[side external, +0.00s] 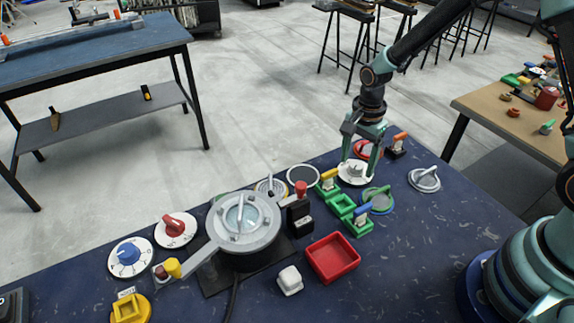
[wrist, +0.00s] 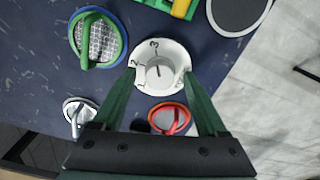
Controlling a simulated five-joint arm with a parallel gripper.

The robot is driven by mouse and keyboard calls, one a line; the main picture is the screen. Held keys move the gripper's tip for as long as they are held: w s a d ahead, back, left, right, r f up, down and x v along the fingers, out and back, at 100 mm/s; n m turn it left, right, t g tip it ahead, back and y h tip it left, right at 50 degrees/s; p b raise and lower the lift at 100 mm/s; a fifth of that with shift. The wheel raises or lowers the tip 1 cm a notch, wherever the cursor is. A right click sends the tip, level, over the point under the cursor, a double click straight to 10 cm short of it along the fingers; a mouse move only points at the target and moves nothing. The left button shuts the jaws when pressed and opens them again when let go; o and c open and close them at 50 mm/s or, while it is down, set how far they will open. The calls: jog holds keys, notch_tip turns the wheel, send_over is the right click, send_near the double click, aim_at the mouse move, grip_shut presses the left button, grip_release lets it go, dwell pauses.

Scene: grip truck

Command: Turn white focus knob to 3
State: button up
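The white focus knob (wrist: 160,69) sits at the middle of a round white dial plate (wrist: 161,45) on the blue table. In the wrist view a 3 is printed at the top of the dial, with other numerals at its left. I cannot tell surely which numeral the knob points to. My gripper (wrist: 160,74) is open, with one finger on each side of the knob and gaps to it. In the side external view my gripper (side external: 359,167) points down over the dial, and the fingers partly hide the knob (side external: 354,171).
A red-ringed knob (wrist: 168,118) lies close behind the dial, between my fingers in the wrist view. A red tray (side external: 333,258) stands in front.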

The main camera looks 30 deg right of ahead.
aim_at(357, 164)
notch_tip(357, 164, up, 12)
dwell(0.6)
jog(key=shift+r, duration=0.15)
jog(key=s+d+r+n+t, duration=0.2)
jog(key=s+r+n+t, duration=0.3)
jog(key=s+r+n, duration=0.5)
jog(key=shift+s+d+r+n+t, duration=0.3)
jog(key=shift+s+n, duration=0.2)
jog(key=shift+n, duration=2.1)
